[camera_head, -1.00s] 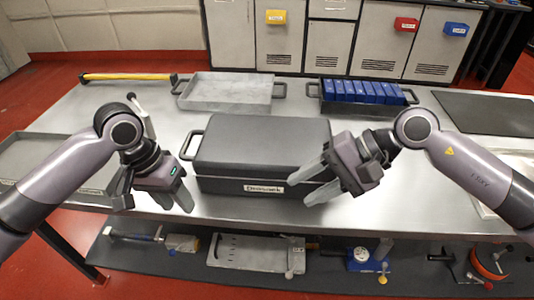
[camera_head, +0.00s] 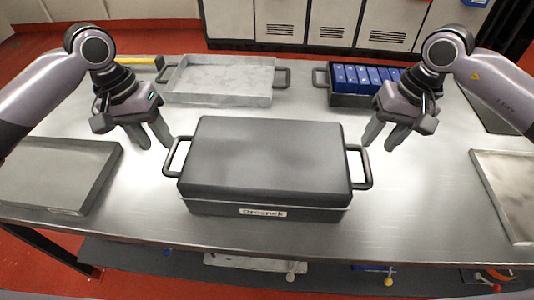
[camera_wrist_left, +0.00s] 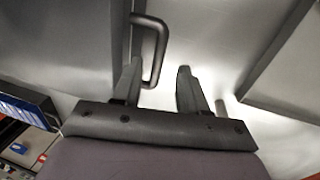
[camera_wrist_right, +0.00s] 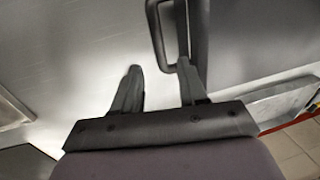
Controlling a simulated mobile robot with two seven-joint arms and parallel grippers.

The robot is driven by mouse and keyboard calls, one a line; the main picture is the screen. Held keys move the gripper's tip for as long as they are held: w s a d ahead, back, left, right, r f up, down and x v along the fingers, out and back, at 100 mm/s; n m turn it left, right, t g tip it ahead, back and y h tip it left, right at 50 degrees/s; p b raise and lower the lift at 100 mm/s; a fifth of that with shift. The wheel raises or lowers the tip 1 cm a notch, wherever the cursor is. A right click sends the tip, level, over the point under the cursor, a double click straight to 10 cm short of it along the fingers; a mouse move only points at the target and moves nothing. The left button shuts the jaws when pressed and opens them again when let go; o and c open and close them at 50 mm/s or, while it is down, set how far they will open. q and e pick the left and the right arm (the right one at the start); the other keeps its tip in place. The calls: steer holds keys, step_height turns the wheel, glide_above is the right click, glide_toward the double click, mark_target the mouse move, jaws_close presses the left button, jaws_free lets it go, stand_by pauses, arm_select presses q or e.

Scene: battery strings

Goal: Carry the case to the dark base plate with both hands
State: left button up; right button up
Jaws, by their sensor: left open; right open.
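The dark grey case (camera_head: 265,160) sits closed on the metal table, with a white label on its front. Its left handle (camera_head: 177,156) and right handle (camera_head: 363,167) stick out at the sides. My left gripper (camera_head: 153,138) is open and empty just behind and left of the left handle. In the left wrist view this handle (camera_wrist_left: 161,50) shows between the fingertips. My right gripper (camera_head: 379,137) is open near the right handle. In the right wrist view this handle (camera_wrist_right: 154,25) reaches between the fingertips. Contact cannot be told. The dark base plate (camera_head: 488,113) is mostly hidden behind my right arm.
A grey tray (camera_head: 220,98) stands behind the case, and a dark bin (camera_head: 345,98) with blue blocks is at the back right. Shallow trays lie at the left (camera_head: 75,207) and right (camera_head: 500,205). A yellow-handled tool is partly hidden behind my left arm.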

mark_target(168, 156)
arm_select(q)
steer(key=shift+s, duration=0.2)
arm_select(e)
steer(key=shift+s, duration=0.2)
arm_select(q)
steer(key=shift+d+f, duration=0.25)
steer(key=shift+f, duration=0.9)
steer(key=shift+d+f, duration=0.2)
steer(key=shift+f, duration=1)
steer(key=shift+d+f, duration=0.25)
steer(key=shift+f, duration=0.9)
arm_select(e)
steer(key=shift+w+a+f, duration=0.1)
steer(key=shift+a+f, duration=0.15)
steer(key=shift+f, duration=0.95)
steer(key=shift+s+a+f, duration=0.1)
steer(key=shift+a+f, duration=0.1)
steer(key=shift+f, duration=0.95)
steer(key=shift+w+a+f, duration=0.1)
steer(key=shift+a+f, duration=0.15)
steer(key=shift+f, duration=0.95)
arm_select(q)
jaws_close()
arm_select(e)
jaws_close()
steer(key=shift+r, duration=0.1)
